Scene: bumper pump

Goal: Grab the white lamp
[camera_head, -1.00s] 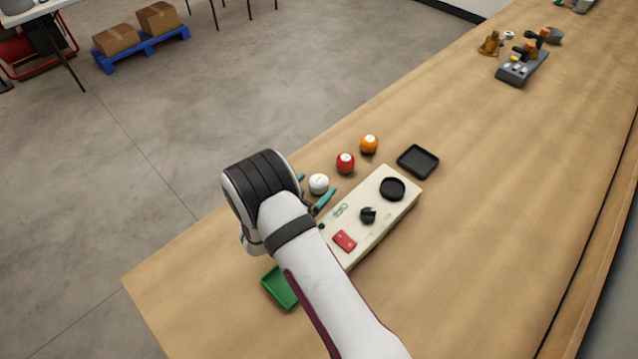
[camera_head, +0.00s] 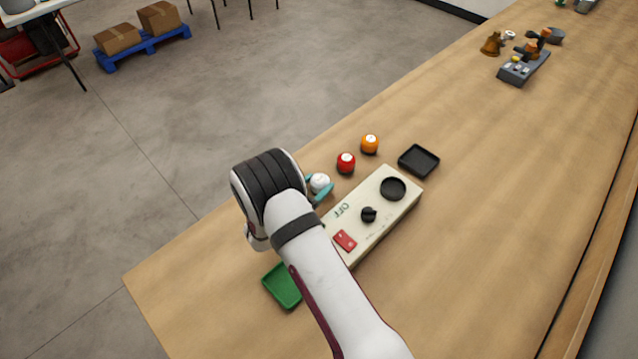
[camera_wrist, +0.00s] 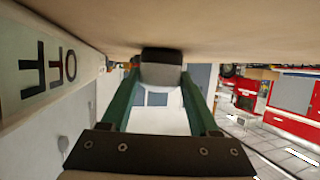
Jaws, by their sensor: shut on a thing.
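The white lamp (camera_head: 320,183) is a small round white dome on the wooden table, left of the control box. It also shows in the wrist view, as a white dome with a dark base (camera_wrist: 162,70), between the green fingers. My gripper (camera_head: 320,188) is shut on it, one teal finger on each side. In the wrist view my gripper (camera_wrist: 162,85) has its fingertips at the lamp's sides. The lamp's lower part is partly hidden by a finger in the head view.
A red lamp (camera_head: 346,163) and an orange lamp (camera_head: 370,144) stand behind the white one. The cream control box (camera_head: 385,218), marked OFF, lies just right. A black tray (camera_head: 418,161) and a green tray (camera_head: 283,288) flank the box. Clear table lies farther right.

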